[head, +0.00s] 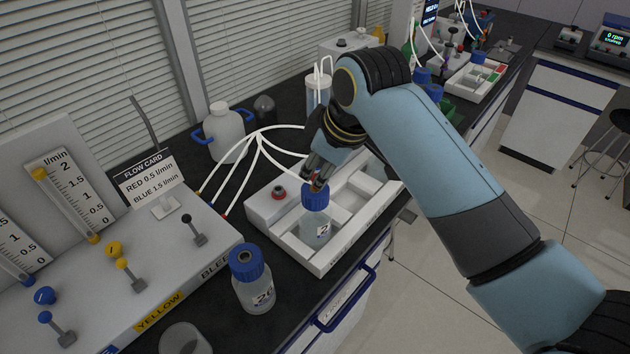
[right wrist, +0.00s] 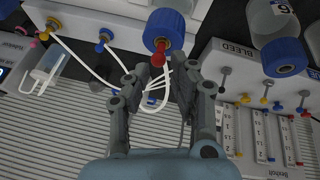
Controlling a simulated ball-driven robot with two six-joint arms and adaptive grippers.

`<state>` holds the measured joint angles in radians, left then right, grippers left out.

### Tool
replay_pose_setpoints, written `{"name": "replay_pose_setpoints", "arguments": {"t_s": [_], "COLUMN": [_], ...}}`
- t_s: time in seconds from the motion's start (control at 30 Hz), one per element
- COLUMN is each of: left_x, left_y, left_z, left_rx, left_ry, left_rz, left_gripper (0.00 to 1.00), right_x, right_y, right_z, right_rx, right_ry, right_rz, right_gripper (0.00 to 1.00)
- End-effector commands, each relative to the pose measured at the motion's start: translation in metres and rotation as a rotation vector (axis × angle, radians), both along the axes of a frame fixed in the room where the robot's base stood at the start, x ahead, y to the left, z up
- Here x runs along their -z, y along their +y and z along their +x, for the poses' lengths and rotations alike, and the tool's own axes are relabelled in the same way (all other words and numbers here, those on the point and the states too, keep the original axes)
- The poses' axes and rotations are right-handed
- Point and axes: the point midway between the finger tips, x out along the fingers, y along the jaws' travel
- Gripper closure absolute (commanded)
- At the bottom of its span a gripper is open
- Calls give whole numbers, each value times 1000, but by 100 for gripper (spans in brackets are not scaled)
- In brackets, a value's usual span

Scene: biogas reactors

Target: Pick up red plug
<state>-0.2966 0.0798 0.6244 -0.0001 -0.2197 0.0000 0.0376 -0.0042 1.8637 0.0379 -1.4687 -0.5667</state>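The red plug (right wrist: 158,54) sits at the middle of a blue bottle cap (right wrist: 168,26) in the right wrist view. In the head view the plug is mostly hidden by my gripper, above the blue cap (head: 316,194) of a clear bottle (head: 316,230) standing in a white tray (head: 345,250). My right gripper (head: 315,178) is just above this cap. In the right wrist view its two fingers (right wrist: 158,76) are apart, with the plug just past the tips and between them. Nothing is held. My left gripper is not in view.
A second blue-capped bottle (head: 252,280) stands left of the tray. A red knob (head: 279,192) is on the tray unit's left part. White tubes (head: 258,140) run behind it. A flow panel (head: 120,270) with levers is at left.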

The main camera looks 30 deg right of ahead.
Motion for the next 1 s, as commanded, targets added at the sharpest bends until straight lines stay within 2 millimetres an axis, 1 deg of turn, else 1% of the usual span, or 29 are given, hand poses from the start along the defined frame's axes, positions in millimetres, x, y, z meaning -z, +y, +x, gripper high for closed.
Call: {"name": "replay_pose_setpoints", "arguments": {"t_s": [0.03,0.07,0.2,0.3,0.47,0.63,0.67,1.0], "left_x": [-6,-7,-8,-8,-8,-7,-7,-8], "left_y": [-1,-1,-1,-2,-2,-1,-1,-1], "left_z": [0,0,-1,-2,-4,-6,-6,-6], "left_rx": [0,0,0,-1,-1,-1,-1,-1], "left_ry": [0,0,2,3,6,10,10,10], "left_rz": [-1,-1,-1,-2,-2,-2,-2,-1], "left_gripper": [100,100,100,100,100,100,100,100], "right_x": [5,10,26,29,29,29,29,29], "right_y": [-1,-1,0,0,0,0,0,0], "right_z": [3,4,12,13,13,13,13,13], "right_rx": [0,0,-1,-1,0,0,0,0], "right_ry": [4,4,1,-1,-1,-1,0,-1], "right_rz": [0,0,0,-1,0,-1,0,-1], "right_gripper": [77,77,77,77,77,98,100,100]}}
